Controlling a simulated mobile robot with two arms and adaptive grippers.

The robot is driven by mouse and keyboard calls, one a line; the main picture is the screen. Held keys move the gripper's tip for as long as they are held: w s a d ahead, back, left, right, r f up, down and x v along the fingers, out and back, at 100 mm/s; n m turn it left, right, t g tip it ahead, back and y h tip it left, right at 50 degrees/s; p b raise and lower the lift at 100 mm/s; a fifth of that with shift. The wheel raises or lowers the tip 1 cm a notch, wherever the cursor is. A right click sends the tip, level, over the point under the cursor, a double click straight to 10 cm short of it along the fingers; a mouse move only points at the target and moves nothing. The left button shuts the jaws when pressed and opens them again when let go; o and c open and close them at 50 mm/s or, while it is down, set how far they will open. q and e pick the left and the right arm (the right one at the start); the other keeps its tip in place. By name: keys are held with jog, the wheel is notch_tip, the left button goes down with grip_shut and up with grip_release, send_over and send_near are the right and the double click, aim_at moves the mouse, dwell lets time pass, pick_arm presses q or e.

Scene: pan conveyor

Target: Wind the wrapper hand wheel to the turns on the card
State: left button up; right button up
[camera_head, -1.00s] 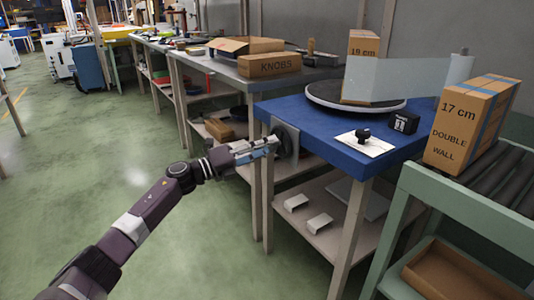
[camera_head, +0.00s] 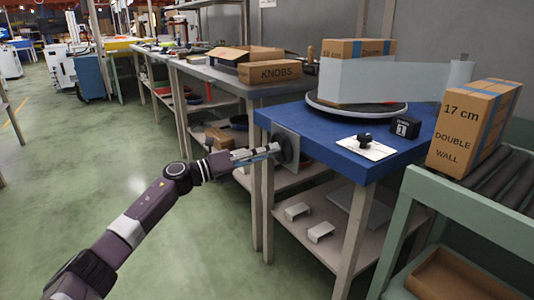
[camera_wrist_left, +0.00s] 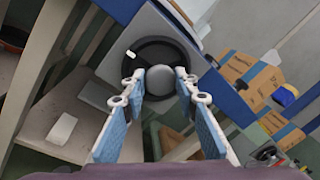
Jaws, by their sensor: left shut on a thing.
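The dark round hand wheel (camera_head: 286,150) is on a grey plate at the left side of the blue wrapper table (camera_head: 300,116). My left gripper (camera_head: 274,149) is at the wheel, shut on it. In the left wrist view the wheel (camera_wrist_left: 128,62) is dark with a grey hub, and my left fingertips (camera_wrist_left: 160,77) stand either side of the hub; the exact contact is unclear. A taped box (camera_head: 345,50) stands on the turntable (camera_head: 318,104), partly behind a film sheet (camera_head: 390,80). A black block (camera_head: 404,128) shows "1". My right gripper is out of view.
A white card (camera_head: 378,153) with a black knob-like piece lies near the table's front. A "17 cm DOUBLE WALL" box (camera_head: 470,125) stands on the roller conveyor (camera_head: 500,187) at right. A KNOBS box (camera_head: 270,72) is on the bench behind.

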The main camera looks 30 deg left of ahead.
pick_arm(q)
jog(key=shift+f, duration=0.15)
jog(key=o, duration=1.2)
jog(key=v, duration=1.2)
